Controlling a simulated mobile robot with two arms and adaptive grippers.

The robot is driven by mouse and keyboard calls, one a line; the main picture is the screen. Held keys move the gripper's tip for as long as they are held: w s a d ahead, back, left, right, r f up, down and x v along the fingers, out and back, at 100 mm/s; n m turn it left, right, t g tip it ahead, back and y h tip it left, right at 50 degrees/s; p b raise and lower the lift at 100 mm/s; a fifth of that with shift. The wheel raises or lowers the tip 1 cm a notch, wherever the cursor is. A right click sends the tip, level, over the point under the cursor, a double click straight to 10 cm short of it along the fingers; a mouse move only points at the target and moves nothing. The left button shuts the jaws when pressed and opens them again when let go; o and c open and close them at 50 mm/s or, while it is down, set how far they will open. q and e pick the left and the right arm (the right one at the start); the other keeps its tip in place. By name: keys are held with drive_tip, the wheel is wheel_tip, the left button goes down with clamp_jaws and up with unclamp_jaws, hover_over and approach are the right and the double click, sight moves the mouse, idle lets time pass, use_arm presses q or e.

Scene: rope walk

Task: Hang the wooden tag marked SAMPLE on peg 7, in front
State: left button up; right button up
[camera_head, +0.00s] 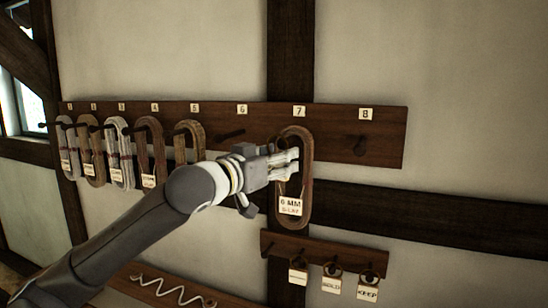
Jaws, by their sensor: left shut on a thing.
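The coil hangs upright and carries a white label reading "6 MM" over a smaller line. Peg 7 itself is hidden by the coil and gripper, so I cannot tell whether the coil rests on it. Three small tags hang on the lower rail (319,250): a left tag (298,276) too small to read, a middle tag (332,285) that seems to say SOLD, and a right tag (367,293) reading KEEP. My right gripper is out of view.
Several rope coils, grey and brown, hang on pegs 1 to 5, such as the brown coil on peg 4 (151,150). Peg 6 (230,135) and peg 8 (361,148) are bare. A white zigzag cord (170,290) shows on a board at lower left.

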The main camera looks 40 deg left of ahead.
use_arm(q)
drive_tip(key=shift+w+a+f+p, duration=0.2)
drive_tip(key=shift+w+p, duration=0.15)
drive_tip(key=shift+w, duration=0.5)
drive_tip(key=shift+w+a+f+p, duration=0.2)
drive_tip(key=shift+w+p, duration=0.1)
drive_tip(key=shift+w, duration=0.6)
drive_tip(key=shift+w+a+f+p, duration=0.2)
drive_tip(key=shift+w+p, duration=0.15)
drive_tip(key=shift+w, duration=0.5)
drive_tip(key=o, duration=0.9)
